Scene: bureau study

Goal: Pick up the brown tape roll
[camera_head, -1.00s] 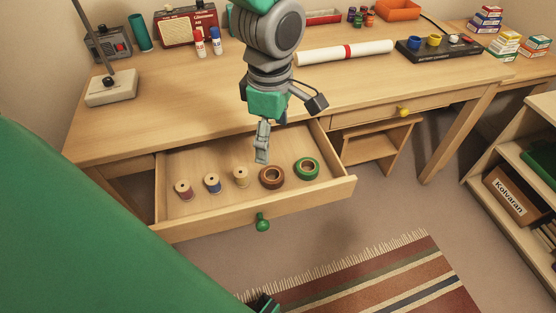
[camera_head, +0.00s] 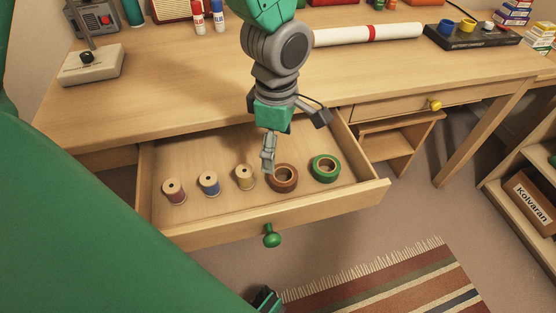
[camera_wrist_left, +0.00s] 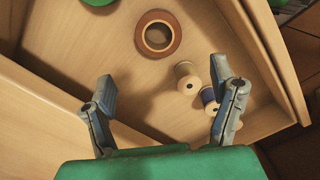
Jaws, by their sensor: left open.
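The brown tape roll (camera_head: 284,189) lies flat in the open drawer, between a tan thread spool (camera_head: 245,178) and the green tape roll (camera_head: 326,180). My left gripper (camera_head: 267,165) hangs over the drawer, its visible finger just up and left of the brown roll. In the left wrist view the gripper (camera_wrist_left: 164,82) is open with nothing between its fingers. There the brown roll (camera_wrist_left: 140,36) lies flat beyond the fingertips, apart from them, with its hole visible.
Spools with red (camera_head: 174,192) and blue (camera_head: 209,184) thread stand left in the drawer (camera_head: 215,224). Its front has a green knob (camera_head: 272,236). The desk top (camera_head: 190,95) lies behind, with a white roll (camera_head: 345,36) on it. The drawer floor behind the spools is clear.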

